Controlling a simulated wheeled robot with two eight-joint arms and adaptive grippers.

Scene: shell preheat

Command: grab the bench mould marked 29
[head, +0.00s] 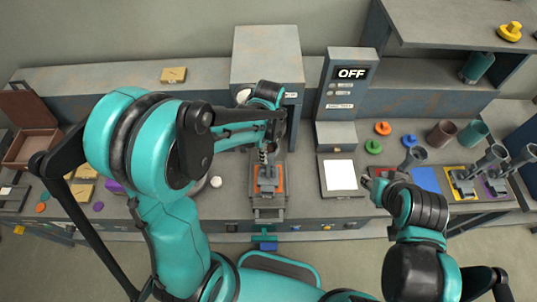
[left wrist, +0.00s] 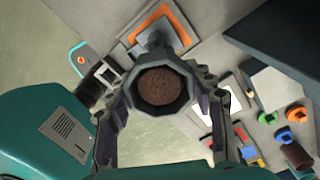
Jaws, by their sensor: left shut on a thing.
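My left gripper (head: 268,150) is over the middle of the bench, in front of the grey cabinet. In the left wrist view its fingers (left wrist: 163,85) are closed around a grey faceted cup (left wrist: 140,103) filled with brown grainy stuff. An orange-bordered square plate (head: 280,182) is below it, and it also shows in the left wrist view (left wrist: 182,25). I cannot read a 29 on the cup or on anything else. My right gripper (head: 377,184) is low over the right part of the bench, and its fingers do not show clearly.
Several grey stemmed cups (head: 462,182) stand on coloured mats at the right. A panel reading OFF (head: 350,73) stands behind a white sheet (head: 339,175). Green (head: 373,146) and orange (head: 382,128) rings lie nearby. A brown open box (head: 33,148) is at the far left.

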